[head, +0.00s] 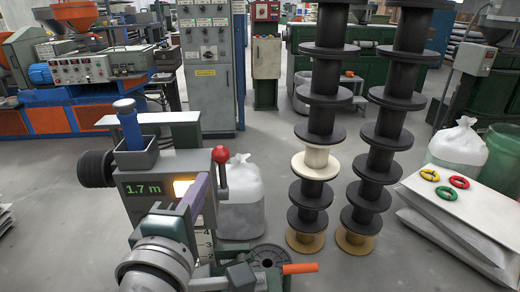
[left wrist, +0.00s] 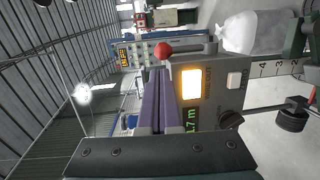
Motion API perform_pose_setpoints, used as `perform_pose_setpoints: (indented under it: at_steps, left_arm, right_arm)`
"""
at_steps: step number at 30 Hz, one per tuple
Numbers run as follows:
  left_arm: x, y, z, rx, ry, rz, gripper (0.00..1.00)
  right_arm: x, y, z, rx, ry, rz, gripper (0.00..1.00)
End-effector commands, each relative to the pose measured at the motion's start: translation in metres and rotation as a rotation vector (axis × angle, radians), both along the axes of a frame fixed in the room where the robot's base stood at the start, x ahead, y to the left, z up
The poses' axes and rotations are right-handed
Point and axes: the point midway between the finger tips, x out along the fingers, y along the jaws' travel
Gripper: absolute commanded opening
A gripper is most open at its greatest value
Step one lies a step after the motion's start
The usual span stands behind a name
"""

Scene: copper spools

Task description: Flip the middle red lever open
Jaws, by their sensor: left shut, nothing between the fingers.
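The red-knobbed lever (head: 220,155) stands upright on the right side of the grey machine box (head: 135,205), its metal shaft below the ball. In the left wrist view the red knob (left wrist: 163,50) is just beyond my fingertips, its shaft running to the right in that turned picture. My left gripper (head: 202,180) is shut and empty, its purple fingers in front of the box, just left of the lever. The fingers also show in the left wrist view (left wrist: 158,80). A gap seems to remain between tips and knob; contact is hard to judge. My right gripper is not in view.
The box carries a lit amber panel (left wrist: 191,84), a white button (left wrist: 233,80), a black dial (left wrist: 230,118) and a green "1.7 m" display (head: 143,189). An orange handle (head: 300,268) sticks out low right. Tall black spool stacks (head: 322,120) stand further right.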

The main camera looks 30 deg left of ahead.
Motion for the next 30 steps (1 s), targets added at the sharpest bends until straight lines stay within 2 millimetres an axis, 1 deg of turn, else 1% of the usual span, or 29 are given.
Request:
perform_pose_setpoints:
  at_steps: [1,6,9,12,16,30]
  left_arm:
    - [-0.012,-0.005,0.001,-0.001,0.001,0.0,0.0]
    - [-0.043,-0.017,0.007,-0.001,0.0,0.0,0.0]
    - [-0.055,-0.022,0.01,0.0,-0.001,-0.001,0.0]
    - [-0.062,-0.026,0.012,0.0,-0.002,-0.001,0.0]
    - [-0.066,-0.027,0.013,-0.001,-0.003,0.0,0.0]
    - [-0.066,-0.028,0.013,0.001,-0.003,-0.003,0.0]
  right_arm:
    - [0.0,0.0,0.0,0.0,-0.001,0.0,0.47]
    - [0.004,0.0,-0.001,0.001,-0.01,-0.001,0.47]
    - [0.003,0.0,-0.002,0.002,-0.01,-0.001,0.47]
    - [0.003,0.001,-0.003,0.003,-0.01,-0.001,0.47]
    - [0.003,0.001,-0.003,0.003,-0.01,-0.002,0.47]
    - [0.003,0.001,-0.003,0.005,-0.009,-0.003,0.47]
